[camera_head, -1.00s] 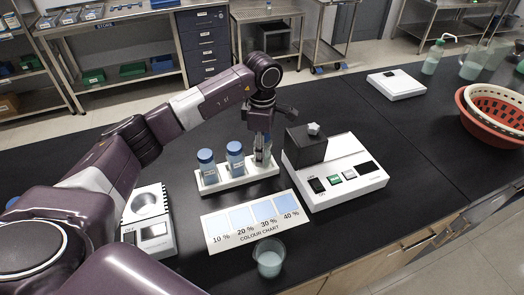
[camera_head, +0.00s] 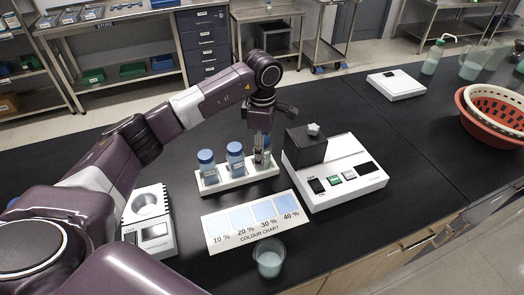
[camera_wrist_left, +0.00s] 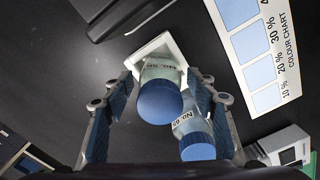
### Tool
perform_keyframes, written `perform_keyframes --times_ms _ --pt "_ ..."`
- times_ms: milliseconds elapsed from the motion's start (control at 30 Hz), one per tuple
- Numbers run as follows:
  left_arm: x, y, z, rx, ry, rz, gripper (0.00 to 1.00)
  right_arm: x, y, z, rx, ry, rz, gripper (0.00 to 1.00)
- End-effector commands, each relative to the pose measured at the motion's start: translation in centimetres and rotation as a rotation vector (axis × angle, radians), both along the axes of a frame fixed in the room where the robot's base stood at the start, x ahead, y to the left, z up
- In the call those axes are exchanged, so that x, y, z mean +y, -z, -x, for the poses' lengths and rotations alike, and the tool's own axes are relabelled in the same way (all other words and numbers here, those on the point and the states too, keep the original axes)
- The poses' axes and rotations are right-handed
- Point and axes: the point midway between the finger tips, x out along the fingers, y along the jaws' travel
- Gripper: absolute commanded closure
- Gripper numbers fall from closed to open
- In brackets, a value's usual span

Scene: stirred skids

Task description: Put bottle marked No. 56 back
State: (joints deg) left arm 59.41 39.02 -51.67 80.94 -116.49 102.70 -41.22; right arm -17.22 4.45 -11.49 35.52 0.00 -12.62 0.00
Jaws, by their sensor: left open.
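My left gripper (camera_head: 262,158) points down over the right end of the white rack (camera_head: 236,178). In the left wrist view its fingers (camera_wrist_left: 160,82) stand open, one on each side of a blue-capped bottle (camera_wrist_left: 160,102). That bottle stands upright in the rack's end place; its label is upside down in this view and appears to read No. 56. In the head view the fingers largely cover it. A second blue-capped bottle (camera_head: 235,158), marked No. 65 or similar, stands beside it, and a third bottle (camera_head: 207,166) is at the left end. My right gripper is not in view.
A white device with a black block (camera_head: 340,180) stands close right of the rack. A colour chart (camera_head: 250,222) and a beaker (camera_head: 269,258) lie in front. A white balance-like device (camera_head: 150,222) is at left. Black bench is clear behind the rack.

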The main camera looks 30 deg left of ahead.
Motion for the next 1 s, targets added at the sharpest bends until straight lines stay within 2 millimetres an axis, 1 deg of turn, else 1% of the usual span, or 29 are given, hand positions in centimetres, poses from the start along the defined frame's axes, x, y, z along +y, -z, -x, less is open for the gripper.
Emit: perform_keyframes --times_ms 33,200,400,500,700,1000 --pt "0.0 -1.0 -0.2 -0.008 0.000 0.001 0.48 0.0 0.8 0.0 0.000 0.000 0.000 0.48" --pt "0.0 -5.1 -0.2 -0.009 0.000 0.000 0.48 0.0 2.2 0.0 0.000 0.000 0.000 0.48" --pt "0.0 -9.3 -0.2 -0.007 0.000 0.001 0.48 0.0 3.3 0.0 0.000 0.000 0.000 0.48" --pt "0.0 -10.7 -0.1 -0.004 0.000 0.000 0.48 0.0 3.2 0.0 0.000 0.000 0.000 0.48" --pt "0.0 -11.8 -0.1 -0.002 -0.001 0.000 0.48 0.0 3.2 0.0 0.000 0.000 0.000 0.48" --pt "0.0 -11.8 0.0 -0.001 -0.001 0.001 0.48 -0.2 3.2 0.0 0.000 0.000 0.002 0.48"
